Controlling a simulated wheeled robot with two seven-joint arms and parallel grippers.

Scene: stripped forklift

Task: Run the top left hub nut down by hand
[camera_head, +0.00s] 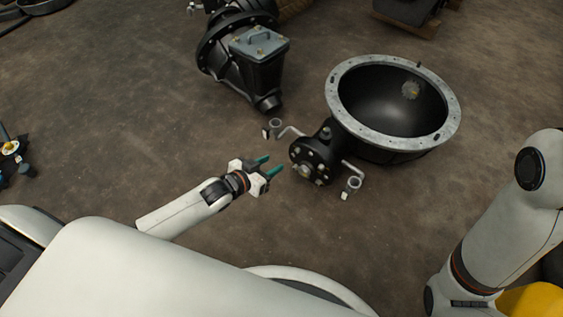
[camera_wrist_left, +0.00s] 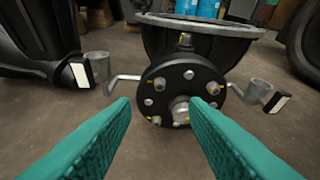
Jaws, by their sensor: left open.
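The black round hub (camera_head: 310,158) stands at the end of a short housing on the near side of a big black bowl-shaped casing (camera_head: 385,105). In the left wrist view the hub face (camera_wrist_left: 175,72) is straight ahead, with several silver nuts or studs in a ring around a silver centre. The top left hub nut (camera_wrist_left: 159,83) shows with a yellow mark beside it. My left gripper (camera_head: 266,173) is open, its teal fingers pointing at the hub from the left with a gap between. In the left wrist view its fingertips (camera_wrist_left: 160,106) frame the lower left of the hub, empty.
Bent grey arms with cups (camera_head: 274,127) (camera_head: 352,184) stick out on both sides of the hub. A black gear housing with a grey cover (camera_head: 259,43) lies behind left. Bare brown floor (camera_head: 230,250) surrounds the near side. My right arm shows at the right edge.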

